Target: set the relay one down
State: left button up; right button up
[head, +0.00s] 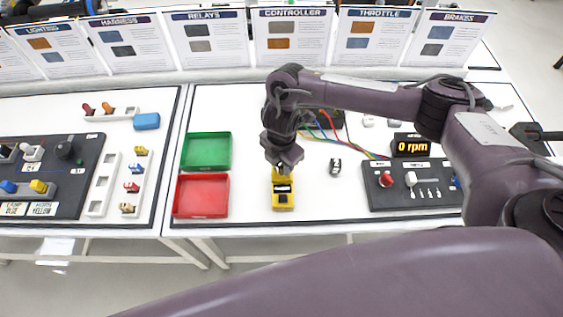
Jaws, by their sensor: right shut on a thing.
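My right gripper (285,162) points down just above the back end of a yellow device (283,204) with black and light patches on its top. The gripper is shut on relay one, which is mostly hidden by the fingers. I cannot tell whether the relay touches the device. A small black and white block (335,166) sits apart on the white table to the right. My left gripper is not in view.
A green tray (206,152) and a red tray (201,196) lie left of the gripper. Coloured wires (340,142) run behind it to a dark panel (412,195) with an rpm display (411,148).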

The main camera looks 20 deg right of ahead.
aim_at(280, 164)
jog(key=shift+f, duration=0.2)
jog(key=shift+f, duration=0.2)
jog(key=o, duration=1.1)
jog(key=shift+c, duration=0.2)
jog(key=shift+f+b, duration=0.1)
jog(key=shift+b, duration=0.4)
jog(key=r, duration=0.8)
jog(key=shift+s+a+p, duration=0.1)
jog(key=shift+a+p, duration=0.15)
jog(key=shift+p, duration=0.15)
jog(key=shift+s, duration=0.1)
